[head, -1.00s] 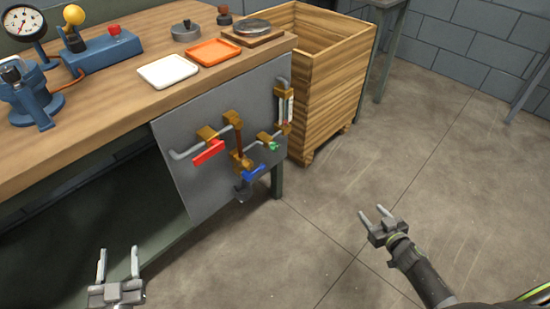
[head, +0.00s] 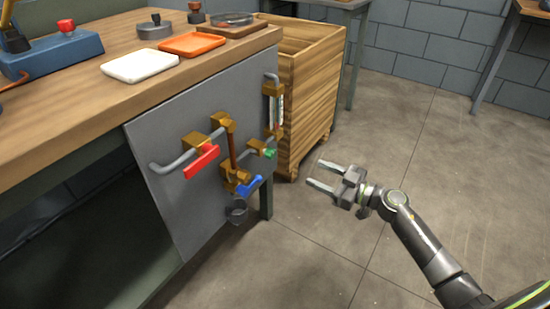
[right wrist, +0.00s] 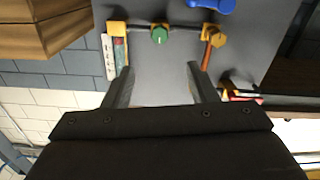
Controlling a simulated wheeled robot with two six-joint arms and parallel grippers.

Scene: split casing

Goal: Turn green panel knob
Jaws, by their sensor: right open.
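The green knob (head: 268,153) sits on a brass valve low at the right side of the grey panel (head: 180,215). It also shows in the right wrist view (right wrist: 159,35), ahead of and between my fingers. My right gripper (head: 313,174) is open and empty, to the right of the knob and apart from it, with its fingers pointing left toward the panel. In the right wrist view its two fingers (right wrist: 160,78) are spread apart. My left gripper is out of view.
A red lever (head: 201,161) and a blue lever (head: 248,186) are on the panel near the green knob. A sight glass (head: 274,108) is above it. A wooden crate (head: 312,100) stands close behind. The floor (head: 430,150) around my right arm is clear.

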